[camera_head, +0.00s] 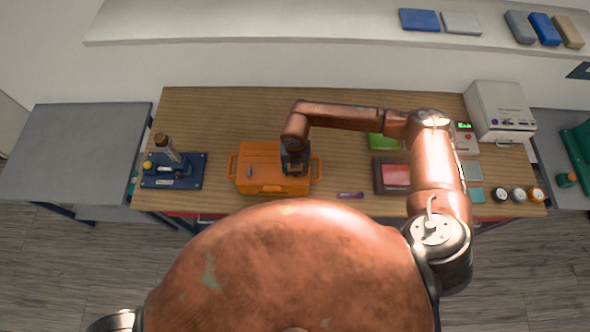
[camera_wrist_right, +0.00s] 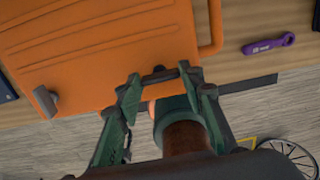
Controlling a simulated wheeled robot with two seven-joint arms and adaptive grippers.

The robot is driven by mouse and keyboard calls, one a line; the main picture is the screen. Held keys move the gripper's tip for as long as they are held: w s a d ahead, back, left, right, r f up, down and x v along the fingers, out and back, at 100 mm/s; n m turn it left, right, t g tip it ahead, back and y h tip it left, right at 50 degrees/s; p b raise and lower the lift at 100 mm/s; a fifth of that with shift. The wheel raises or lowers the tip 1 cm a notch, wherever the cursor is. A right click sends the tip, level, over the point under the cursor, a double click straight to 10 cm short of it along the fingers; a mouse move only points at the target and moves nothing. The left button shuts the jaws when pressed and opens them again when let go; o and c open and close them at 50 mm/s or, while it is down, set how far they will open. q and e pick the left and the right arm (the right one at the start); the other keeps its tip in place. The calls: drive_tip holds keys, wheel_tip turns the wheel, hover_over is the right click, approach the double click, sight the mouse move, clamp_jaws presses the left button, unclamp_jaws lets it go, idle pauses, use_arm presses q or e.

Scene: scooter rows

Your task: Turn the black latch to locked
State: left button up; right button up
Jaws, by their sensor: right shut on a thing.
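An orange case (camera_head: 260,152) with side handles lies on the wooden table; its ribbed lid also shows in the right wrist view (camera_wrist_right: 95,55). The black latch (camera_wrist_right: 160,75) is near the lid's edge in the right wrist view, between the fingertips of my right gripper (camera_wrist_right: 159,82). This gripper is shut on it. In the head view my right gripper (camera_head: 294,162) points down over the right part of the case and hides the black latch. A grey latch (camera_wrist_right: 45,101) sits farther left on the lid, apart from the gripper. My left gripper is not in view.
A purple tool (camera_wrist_right: 268,44) lies on the table right of the case. A blue fixture (camera_head: 175,178) stands to the left. A dark tray with a red panel (camera_head: 396,174) and a green item (camera_head: 383,141) lie to the right, near my arm.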

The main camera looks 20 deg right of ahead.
drive_tip(key=n+b, duration=0.5)
drive_tip(key=b, duration=0.1)
drive_tip(key=n+b, duration=0.5)
drive_tip(key=b, duration=0.2)
drive_tip(key=n+b, duration=0.5)
drive_tip(key=b, duration=0.1)
drive_tip(key=shift+f+b, duration=0.25)
drive_tip(key=shift+b, duration=0.05)
drive_tip(key=shift+r+n+b, duration=0.2)
drive_tip(key=shift+n+b, duration=1.15)
drive_tip(key=shift+n, duration=0.15)
drive_tip(key=shift+c, duration=0.2)
drive_tip(key=o, duration=1.2)
drive_tip(key=shift+r, duration=0.3)
wheel_tip(320, 180, up, 12)
drive_tip(key=shift+f, duration=0.25)
